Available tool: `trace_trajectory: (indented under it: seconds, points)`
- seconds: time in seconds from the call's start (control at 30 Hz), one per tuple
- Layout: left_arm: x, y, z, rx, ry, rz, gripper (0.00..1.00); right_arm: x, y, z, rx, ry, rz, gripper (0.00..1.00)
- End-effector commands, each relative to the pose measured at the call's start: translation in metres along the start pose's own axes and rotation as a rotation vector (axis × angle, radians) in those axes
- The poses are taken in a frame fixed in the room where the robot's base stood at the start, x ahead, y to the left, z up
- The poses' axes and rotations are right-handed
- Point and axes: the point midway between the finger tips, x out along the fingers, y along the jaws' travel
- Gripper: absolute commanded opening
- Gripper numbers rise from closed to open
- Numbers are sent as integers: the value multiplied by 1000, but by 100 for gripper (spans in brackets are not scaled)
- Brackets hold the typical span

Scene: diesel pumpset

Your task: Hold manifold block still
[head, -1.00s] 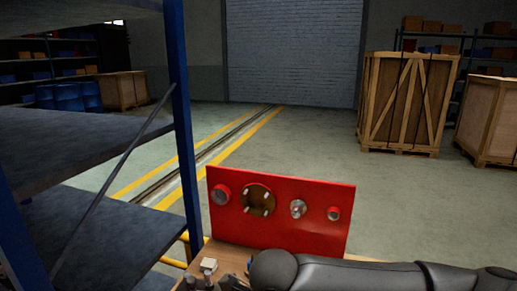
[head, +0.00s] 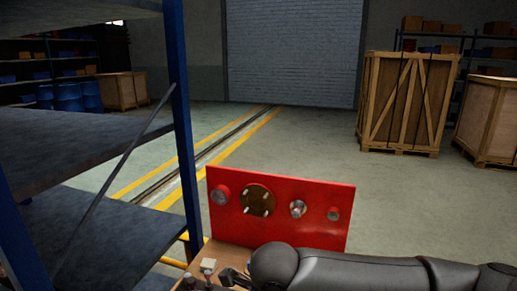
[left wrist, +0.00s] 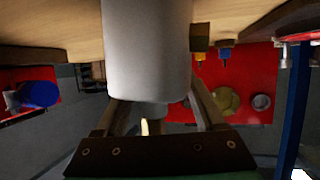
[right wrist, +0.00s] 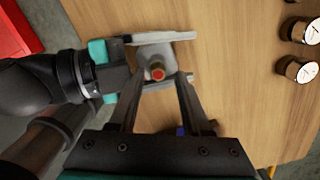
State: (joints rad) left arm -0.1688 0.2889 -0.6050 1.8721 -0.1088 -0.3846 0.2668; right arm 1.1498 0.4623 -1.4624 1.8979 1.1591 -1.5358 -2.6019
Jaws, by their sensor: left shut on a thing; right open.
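The manifold block (right wrist: 153,55) is a pale grey piece with a red-and-brass port facing the camera, over the wooden bench in the right wrist view. My left gripper, with teal parts, comes in from the left there and is shut on it. My right gripper (right wrist: 158,80) is open, its fingertips on either side of the block's near part; contact is unclear. In the left wrist view, my left gripper (left wrist: 160,110) has its fingers below a large pale cylinder (left wrist: 147,50) that hides much of the grip. In the head view my arm covers the work area.
A red panel (head: 285,232) with round fittings stands at the bench's far edge. A blue-posted shelf rack (head: 180,110) is at left. Several capped round parts (right wrist: 298,70) lie on the right of the wooden bench (right wrist: 235,75). Crates (head: 408,100) stand far off.

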Motion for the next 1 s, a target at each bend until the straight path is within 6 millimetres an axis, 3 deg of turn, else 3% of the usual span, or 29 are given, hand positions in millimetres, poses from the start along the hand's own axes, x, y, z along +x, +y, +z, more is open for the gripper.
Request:
trace_trajectory:
  seconds: [0.03, 0.27, 0.7, 1.0]
  points:
    - [-1, -1, 14, 8, -36, -5, 0, 3, 4, -2, -4, 5, 9, 57]
    - [-1, -1, 14, 8, -35, -5, 0, -3, 5, -2, -6, 7, 11, 57]
    - [-1, -1, 14, 9, -35, -5, 0, -90, 1, 0, -4, -3, 2, 57]
    - [-1, -1, 14, 10, -36, -5, 0, -119, 1, -1, -1, -1, 2, 57]
